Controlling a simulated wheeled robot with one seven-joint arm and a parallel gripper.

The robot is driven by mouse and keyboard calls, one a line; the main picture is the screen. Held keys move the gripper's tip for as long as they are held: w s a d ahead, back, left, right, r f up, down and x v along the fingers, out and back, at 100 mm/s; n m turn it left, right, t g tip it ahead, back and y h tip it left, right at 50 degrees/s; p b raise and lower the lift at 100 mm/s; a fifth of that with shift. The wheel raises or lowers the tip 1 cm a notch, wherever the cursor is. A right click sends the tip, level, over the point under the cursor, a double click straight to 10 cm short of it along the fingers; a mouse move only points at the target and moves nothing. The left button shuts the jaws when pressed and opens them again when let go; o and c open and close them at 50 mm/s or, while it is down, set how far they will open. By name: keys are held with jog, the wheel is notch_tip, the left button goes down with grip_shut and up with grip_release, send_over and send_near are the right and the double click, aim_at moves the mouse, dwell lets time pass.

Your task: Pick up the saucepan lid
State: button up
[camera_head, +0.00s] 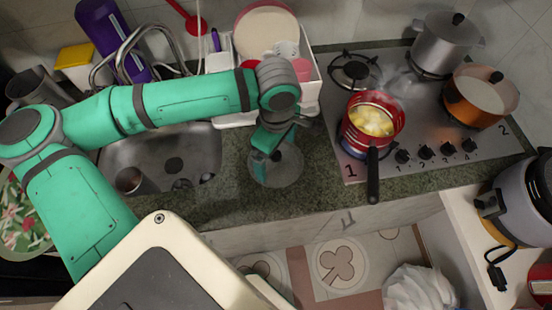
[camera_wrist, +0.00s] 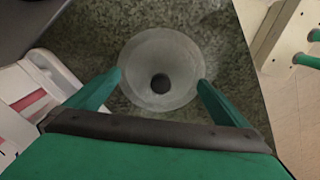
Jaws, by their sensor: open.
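The saucepan lid (camera_head: 283,167) is a round, see-through disc lying on the dark green countertop between the sink and the stove. In the wrist view the lid (camera_wrist: 165,55) shows pale and round with a dark knob (camera_wrist: 160,83) at its middle. My gripper (camera_head: 268,150) is over the lid in the head view and hides part of it. In the wrist view my gripper (camera_wrist: 160,87) is open, with one green finger on each side of the lid's knob. I cannot tell how far the fingertips are above the lid.
A red pot (camera_head: 372,121) with yellow food and a dark handle stands on the stove (camera_head: 430,160) to the right. A white dish rack (camera_head: 310,88) stands behind the lid. The sink (camera_head: 190,150) is to the left. The counter's front edge is close.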

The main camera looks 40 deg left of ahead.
jog(key=shift+s+f, duration=0.1)
jog(key=shift+f, duration=0.15)
jog(key=c, duration=0.7)
jog(key=shift+s, duration=0.15)
jog(key=c, duration=1)
jog(key=shift+f, duration=0.1)
jog(key=shift+c, duration=0.7)
jog(key=shift+d, duration=0.1)
